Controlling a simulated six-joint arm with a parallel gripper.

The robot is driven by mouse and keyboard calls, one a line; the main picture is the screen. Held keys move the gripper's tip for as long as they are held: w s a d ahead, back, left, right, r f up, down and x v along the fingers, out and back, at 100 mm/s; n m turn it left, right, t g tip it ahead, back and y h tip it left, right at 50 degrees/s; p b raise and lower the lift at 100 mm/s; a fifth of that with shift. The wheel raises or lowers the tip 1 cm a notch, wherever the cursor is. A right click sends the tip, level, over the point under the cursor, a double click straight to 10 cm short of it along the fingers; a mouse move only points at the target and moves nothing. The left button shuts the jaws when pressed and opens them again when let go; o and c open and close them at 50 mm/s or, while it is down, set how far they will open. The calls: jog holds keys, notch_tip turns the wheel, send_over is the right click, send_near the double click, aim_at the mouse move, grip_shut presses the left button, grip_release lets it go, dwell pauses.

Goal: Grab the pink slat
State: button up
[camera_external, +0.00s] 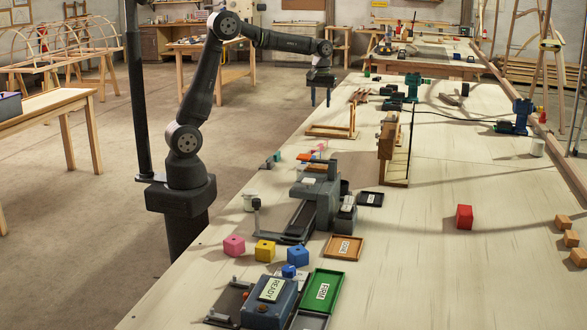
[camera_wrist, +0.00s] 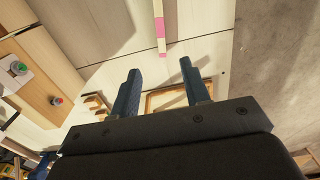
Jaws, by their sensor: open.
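The pink slat (camera_wrist: 160,28) shows in the wrist view as a narrow strip with pink and pale bands, running up to the top edge, where it is cut off. A small pink piece (camera_external: 319,148) on the bench in the external view may be the same slat; it is too small to be sure. My gripper (camera_wrist: 158,66) is open and empty, and the slat's near end lies just beyond the gap between its fingertips in the picture. In the external view my gripper (camera_external: 320,97) hangs above the bench's left edge, apart from the pink piece.
A wooden frame (camera_external: 330,131) and an upright wooden panel (camera_external: 387,150) stand near the gripper. A grey machine (camera_external: 316,190) is nearer the camera. Pink (camera_external: 234,245), yellow (camera_external: 265,250) and blue (camera_external: 298,257) blocks sit in front. A red block (camera_external: 464,217) stands on clear bench at right.

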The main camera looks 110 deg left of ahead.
jog(key=m+h, duration=0.2)
jog(key=h, duration=0.1)
send_over(320, 145)
jog(key=a, duration=0.2)
jog(key=shift+g, duration=0.3)
notch_tip(320, 145, down, 13)
jog(key=shift+r, duration=0.1)
jog(key=shift+x, duration=2.65)
jog(key=shift+w, duration=0.15)
grip_shut()
